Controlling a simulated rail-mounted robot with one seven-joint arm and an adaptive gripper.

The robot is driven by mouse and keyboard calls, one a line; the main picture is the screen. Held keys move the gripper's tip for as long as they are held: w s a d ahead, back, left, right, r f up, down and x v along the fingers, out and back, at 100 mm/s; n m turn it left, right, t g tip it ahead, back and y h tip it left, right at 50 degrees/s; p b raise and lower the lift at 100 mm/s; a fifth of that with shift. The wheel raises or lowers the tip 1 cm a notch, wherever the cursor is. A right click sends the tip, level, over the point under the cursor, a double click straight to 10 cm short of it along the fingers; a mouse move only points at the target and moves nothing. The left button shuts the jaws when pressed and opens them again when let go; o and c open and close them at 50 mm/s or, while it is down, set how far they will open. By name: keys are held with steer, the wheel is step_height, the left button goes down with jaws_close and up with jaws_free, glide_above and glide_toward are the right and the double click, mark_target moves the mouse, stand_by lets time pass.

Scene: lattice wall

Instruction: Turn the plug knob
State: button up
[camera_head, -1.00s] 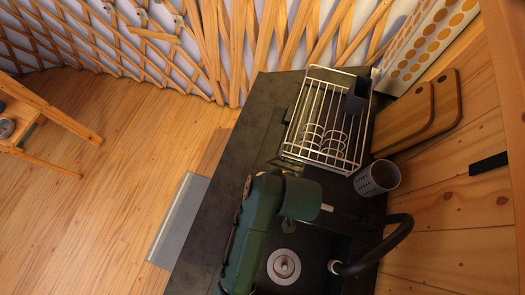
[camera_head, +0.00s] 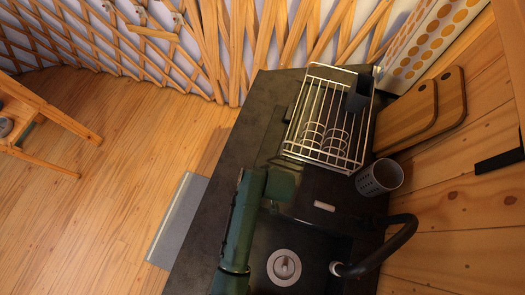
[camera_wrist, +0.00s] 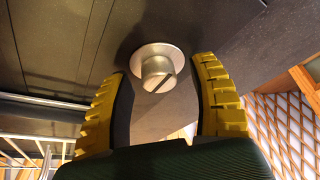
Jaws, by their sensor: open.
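A silver knob (camera_wrist: 157,72) with a slotted end stands on a round base on a dark surface in the wrist view. I take it for the plug knob. My gripper (camera_wrist: 162,74) is open, with one yellow-ridged finger on each side of the knob. There is a visible gap on the right side. On the left, the finger is close, and I cannot tell whether it touches. In the head view I cannot make out the knob or my fingers. A round silver drain (camera_head: 284,267) shows in the dark sink.
A wire dish rack (camera_head: 328,120) stands on the dark counter (camera_head: 222,185), with a grey perforated cup (camera_head: 379,178) beside it. A black faucet (camera_head: 385,248) arches at the right of the sink. Cutting boards (camera_head: 425,115) lean on the wooden wall. A lattice wall stands behind.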

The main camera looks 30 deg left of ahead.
jaws_close()
steer(key=shift+m+p, duration=0.3)
steer(key=m+t+h+p, duration=0.1)
steer(key=m+p, duration=0.1)
steer(key=m, duration=0.1)
steer(key=shift+s+r+p, duration=0.1)
steer(key=shift+p, duration=0.3)
steer(key=m, duration=0.2)
steer(key=m+h+p, duration=0.1)
steer(key=m, duration=0.1)
steer(key=shift+m+t+h+p, duration=0.3)
steer(key=shift+m, duration=0.1)
steer(key=m, duration=0.1)
steer(key=m+h, duration=0.1)
steer(key=m, duration=0.2)
steer(key=shift+f+m+h, duration=0.25)
steer(key=shift+m+h, duration=0.05)
steer(key=shift+h, duration=0.1)
steer(key=m+h+b, duration=0.1)
steer(key=m, duration=0.3)
steer(key=shift+m+h+b, duration=0.4)
